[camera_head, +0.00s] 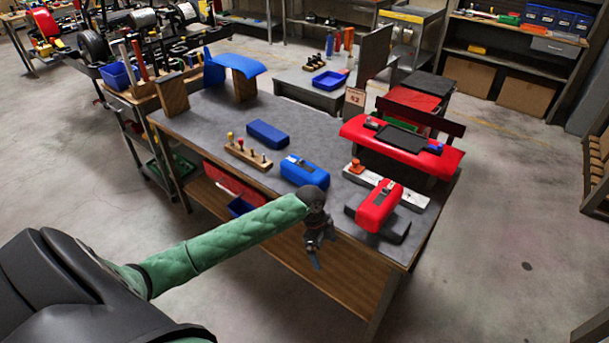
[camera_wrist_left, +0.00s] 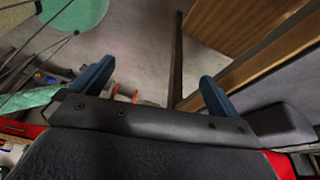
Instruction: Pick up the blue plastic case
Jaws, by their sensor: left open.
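A plain blue plastic case (camera_head: 268,134) lies on the grey top of the workbench (camera_head: 215,115), behind a wooden block with pegs. A second blue case (camera_head: 305,171), with a lid and a pale latch or handle area, lies nearer the front edge. I cannot tell from looks alone which one the task names. My left gripper (camera_head: 320,246) hangs at the front edge of the bench, in front of the nearer case and apart from it. In the left wrist view its two blue fingers (camera_wrist_left: 153,88) are spread with nothing between them. My right gripper is not in view.
A red toolbox (camera_head: 378,206) is at the right on a dark base, beside a pale tray (camera_head: 410,194). A curved blue panel (camera_head: 235,64) on wooden blocks stands at the back left.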

